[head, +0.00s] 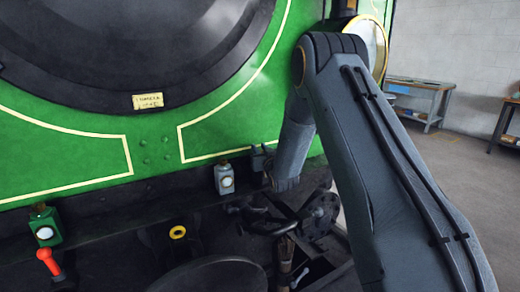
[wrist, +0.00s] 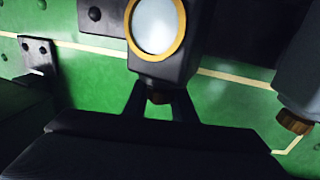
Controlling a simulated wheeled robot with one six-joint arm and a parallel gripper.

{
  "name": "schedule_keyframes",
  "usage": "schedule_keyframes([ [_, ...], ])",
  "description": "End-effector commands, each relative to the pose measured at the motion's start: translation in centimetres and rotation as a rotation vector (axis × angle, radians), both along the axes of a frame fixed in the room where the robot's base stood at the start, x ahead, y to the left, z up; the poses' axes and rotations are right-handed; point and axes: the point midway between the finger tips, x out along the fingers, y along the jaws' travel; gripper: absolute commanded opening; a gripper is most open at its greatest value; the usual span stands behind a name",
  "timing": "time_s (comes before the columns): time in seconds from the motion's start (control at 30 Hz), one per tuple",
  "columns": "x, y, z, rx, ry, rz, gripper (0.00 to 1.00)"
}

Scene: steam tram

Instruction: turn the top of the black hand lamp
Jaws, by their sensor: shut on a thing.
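The black hand lamp (wrist: 157,68) has a round pale lens in a brass ring and appears at the top centre of the wrist view, top end downward. Its small brown top (wrist: 156,97) sits between the two fingers of my gripper (wrist: 158,102), which is shut on it. Much of the top is hidden by the fingers. In the head view my arm covers the gripper's grip and most or all of the black lamp.
A grey lamp (head: 225,180) with a brass top stands close by on the ledge. A green lamp (head: 45,226) and a red-handled lever (head: 47,258) are farther left. The green engine front (head: 150,145) rises behind. A workbench (head: 420,98) stands at the far right.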

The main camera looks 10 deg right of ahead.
Motion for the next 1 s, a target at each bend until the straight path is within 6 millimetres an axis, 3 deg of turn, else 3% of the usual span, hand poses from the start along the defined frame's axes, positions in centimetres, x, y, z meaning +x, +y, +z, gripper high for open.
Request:
schedule_keyframes([
  [0.37,0.1,-0.6,-0.2,0.001,0.0,-0.114,0.02],
  [1.0,-0.5,-2.7,-0.2,0.001,-0.001,-0.65,0.02],
])
